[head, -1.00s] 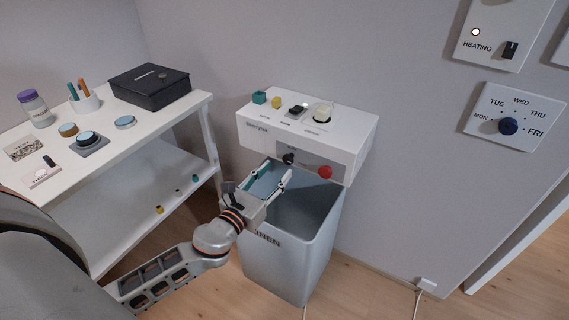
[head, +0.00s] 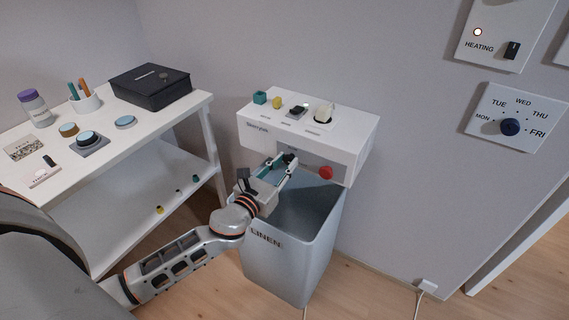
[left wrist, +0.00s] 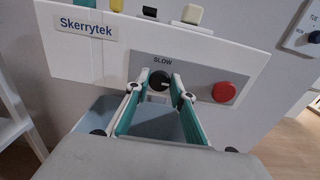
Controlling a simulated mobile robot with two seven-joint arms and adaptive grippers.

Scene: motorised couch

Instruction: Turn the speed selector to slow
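The speed selector is a small dark round knob (left wrist: 159,79) on the grey front panel (left wrist: 199,75) of the white wall unit, below the printed word SLOW. The knob also shows in the head view (head: 289,158), partly covered by my gripper. My left gripper (left wrist: 160,87) is in front of the panel, its fingers apart with one tip on each side of the knob. I cannot tell whether the tips touch it. A small light mark shows on the knob, but its setting is too small to read surely. My right gripper is not in view.
A red button (left wrist: 224,92) sits right of the knob. A grey linen bin (head: 290,262) stands below the unit (head: 345,138). A white shelf table (head: 140,135) with several small items is at left. A weekday dial (head: 510,127) is on the wall at right.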

